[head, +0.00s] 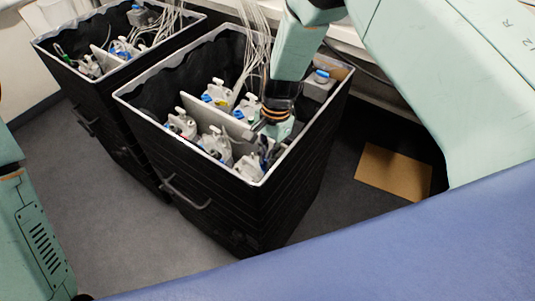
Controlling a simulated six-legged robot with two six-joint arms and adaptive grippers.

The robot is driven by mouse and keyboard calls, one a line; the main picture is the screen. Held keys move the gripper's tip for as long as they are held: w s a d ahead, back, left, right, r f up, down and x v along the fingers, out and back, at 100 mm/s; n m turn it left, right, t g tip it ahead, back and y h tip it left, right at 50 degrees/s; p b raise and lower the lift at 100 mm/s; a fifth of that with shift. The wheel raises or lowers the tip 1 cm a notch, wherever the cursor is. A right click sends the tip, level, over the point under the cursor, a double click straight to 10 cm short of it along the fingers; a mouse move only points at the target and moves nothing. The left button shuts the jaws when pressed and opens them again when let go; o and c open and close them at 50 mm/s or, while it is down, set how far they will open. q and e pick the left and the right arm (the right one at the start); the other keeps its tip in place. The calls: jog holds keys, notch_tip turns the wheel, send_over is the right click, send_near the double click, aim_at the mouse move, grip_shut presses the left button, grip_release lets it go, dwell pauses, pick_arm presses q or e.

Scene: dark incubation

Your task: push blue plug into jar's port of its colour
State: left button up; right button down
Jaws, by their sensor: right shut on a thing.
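My right gripper (272,118) reaches down into the right black bin (222,190), among the jars at its right side. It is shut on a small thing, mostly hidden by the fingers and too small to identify. Whitish jars with small coloured parts stand in rows in this bin, one at the front left (182,124), one at the front middle (216,142) and one farther back (217,92). Blue parts show on several jars, but I cannot tell which is a plug or a port. The jar beside my fingertips is partly covered. My left gripper is out of view.
A pale divider (215,117) runs between the jar rows. White cables (258,30) hang into the bin close to my right arm. A second black bin (100,100) with jars and cables stands at the left. A brown board (394,172) lies on the floor.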

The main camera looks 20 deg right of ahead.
jog(key=shift+f, duration=0.2)
jog(key=c, duration=1.3)
grip_release()
jog(key=v, duration=1.2)
